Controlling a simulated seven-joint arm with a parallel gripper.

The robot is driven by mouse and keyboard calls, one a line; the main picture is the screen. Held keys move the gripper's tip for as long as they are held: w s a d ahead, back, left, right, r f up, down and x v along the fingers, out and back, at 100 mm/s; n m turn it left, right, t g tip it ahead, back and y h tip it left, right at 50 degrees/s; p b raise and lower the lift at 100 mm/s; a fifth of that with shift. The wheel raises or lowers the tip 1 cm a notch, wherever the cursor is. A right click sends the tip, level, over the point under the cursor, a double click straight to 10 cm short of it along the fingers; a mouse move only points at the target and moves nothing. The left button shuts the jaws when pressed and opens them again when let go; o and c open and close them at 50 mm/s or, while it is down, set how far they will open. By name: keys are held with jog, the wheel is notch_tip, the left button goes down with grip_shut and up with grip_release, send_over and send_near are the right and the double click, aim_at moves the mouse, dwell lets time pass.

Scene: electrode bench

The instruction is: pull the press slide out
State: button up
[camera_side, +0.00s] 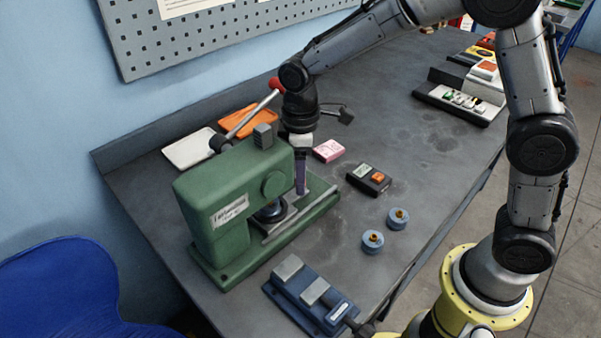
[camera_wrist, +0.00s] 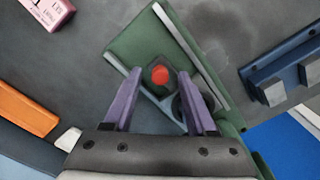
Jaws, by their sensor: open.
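The green press (camera_side: 235,200) stands at the left of the bench, with a flat base and metal rails (camera_side: 290,222). In the wrist view, a dark square slide plate (camera_wrist: 150,90) lies between the light rails on the green base (camera_wrist: 137,45). A round red piece (camera_wrist: 160,74) sits on it. My gripper (camera_side: 302,190) points down over the base, in front of the press body. Its purple fingers (camera_wrist: 158,80) are open, one on each side of the red piece in the picture. Whether they touch it, I cannot tell. In the side view, the fingers hide the red piece.
The press lever with its red ball (camera_side: 275,84) rises close to my wrist. A blue fixture (camera_side: 310,296) is in front. Two blue round pieces (camera_side: 373,241), a black meter (camera_side: 368,179), a pink box (camera_side: 329,150) and an orange tray (camera_side: 248,122) stand nearby.

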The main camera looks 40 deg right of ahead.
jog(key=shift+f, duration=0.1)
grip_shut()
dwell(1.4)
